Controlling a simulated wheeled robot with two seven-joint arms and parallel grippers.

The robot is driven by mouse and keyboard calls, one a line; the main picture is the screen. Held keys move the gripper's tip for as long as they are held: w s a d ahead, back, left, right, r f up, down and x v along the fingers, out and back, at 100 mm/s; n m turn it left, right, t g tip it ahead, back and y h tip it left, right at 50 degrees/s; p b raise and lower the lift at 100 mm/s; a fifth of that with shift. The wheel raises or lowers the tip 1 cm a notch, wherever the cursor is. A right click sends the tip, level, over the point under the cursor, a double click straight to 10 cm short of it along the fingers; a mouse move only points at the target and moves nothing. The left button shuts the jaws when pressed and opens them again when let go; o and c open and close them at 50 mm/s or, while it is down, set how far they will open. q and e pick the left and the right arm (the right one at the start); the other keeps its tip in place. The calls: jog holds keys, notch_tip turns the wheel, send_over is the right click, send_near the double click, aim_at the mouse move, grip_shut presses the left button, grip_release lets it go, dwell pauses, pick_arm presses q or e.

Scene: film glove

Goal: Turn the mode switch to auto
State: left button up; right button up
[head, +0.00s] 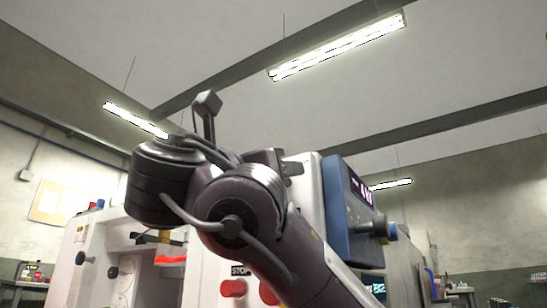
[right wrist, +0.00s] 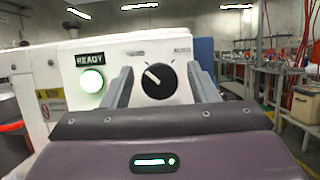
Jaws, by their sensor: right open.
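The mode switch (right wrist: 158,81) is a round black knob on a white panel in the right wrist view. Its white pointer mark leans to the upper left. Two small labels sit above it, one on each side, too blurred to read. My right gripper (right wrist: 159,69) is open, with one grey finger on each side of the knob; I cannot tell whether either finger touches it. In the head view, an arm of mine fills the middle, and the knob cannot be made out there. My left gripper is not in view.
A lit green lamp (right wrist: 92,81) under a READY sign is left of the knob. In the head view, a red button (head: 233,288) sits under a STOP sign, and a blue display box (head: 345,215) stands right of my arm. Benches with equipment (right wrist: 285,75) stand at right.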

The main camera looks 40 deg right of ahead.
jog(key=shift+w+d+r, duration=0.1)
jog(key=shift+d, duration=0.1)
jog(key=c, duration=0.9)
jog(key=shift+c, duration=0.2)
